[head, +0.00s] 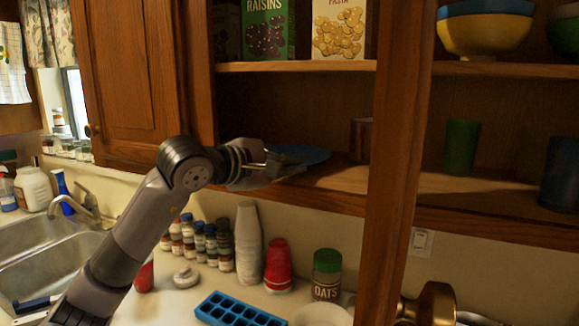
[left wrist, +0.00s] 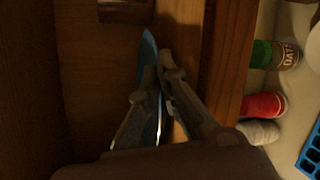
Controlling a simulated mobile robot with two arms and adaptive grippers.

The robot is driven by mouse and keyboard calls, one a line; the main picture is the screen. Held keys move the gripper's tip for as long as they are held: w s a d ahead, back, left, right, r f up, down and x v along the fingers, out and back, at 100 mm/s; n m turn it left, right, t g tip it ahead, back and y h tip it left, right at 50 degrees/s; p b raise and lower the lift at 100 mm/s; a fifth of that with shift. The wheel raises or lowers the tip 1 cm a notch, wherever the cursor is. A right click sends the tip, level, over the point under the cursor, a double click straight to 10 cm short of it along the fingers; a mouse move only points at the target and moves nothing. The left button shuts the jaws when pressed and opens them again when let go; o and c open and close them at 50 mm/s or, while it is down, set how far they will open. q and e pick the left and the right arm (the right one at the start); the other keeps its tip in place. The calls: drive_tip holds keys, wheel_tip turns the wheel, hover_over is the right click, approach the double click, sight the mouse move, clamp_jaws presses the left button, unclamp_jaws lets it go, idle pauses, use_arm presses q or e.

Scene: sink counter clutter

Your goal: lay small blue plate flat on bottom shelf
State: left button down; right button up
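The small blue plate (head: 300,153) is at the bottom shelf (head: 340,190) of the open cabinet, close to level in the head view. My left gripper (head: 285,168) reaches in from the left at the shelf's front and is shut on the plate's near edge. In the left wrist view the plate (left wrist: 148,48) shows as a thin blue sliver between and beyond the fingers (left wrist: 158,82). Whether the plate's underside touches the shelf is hidden. My right gripper is not in view.
A brown cup (head: 361,140) stands right of the plate on the bottom shelf. A wooden post (head: 398,150) divides the cabinet; a green cup (head: 461,147) stands beyond it. Boxes and bowls fill the upper shelf (head: 300,67). Jars, cups and a blue ice tray (head: 238,311) crowd the counter below.

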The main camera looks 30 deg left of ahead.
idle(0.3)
use_arm(q)
drive_tip(key=c, duration=1.7)
unclamp_jaws()
drive_tip(key=shift+f, duration=0.2)
drive_tip(key=shift+d+f, duration=0.1)
drive_tip(key=shift+f, duration=0.1)
drive_tip(key=shift+r+v, duration=0.2)
drive_tip(key=shift+v, duration=2.85)
drive_tip(key=shift+r+v, duration=0.15)
drive_tip(key=shift+v, duration=2.95)
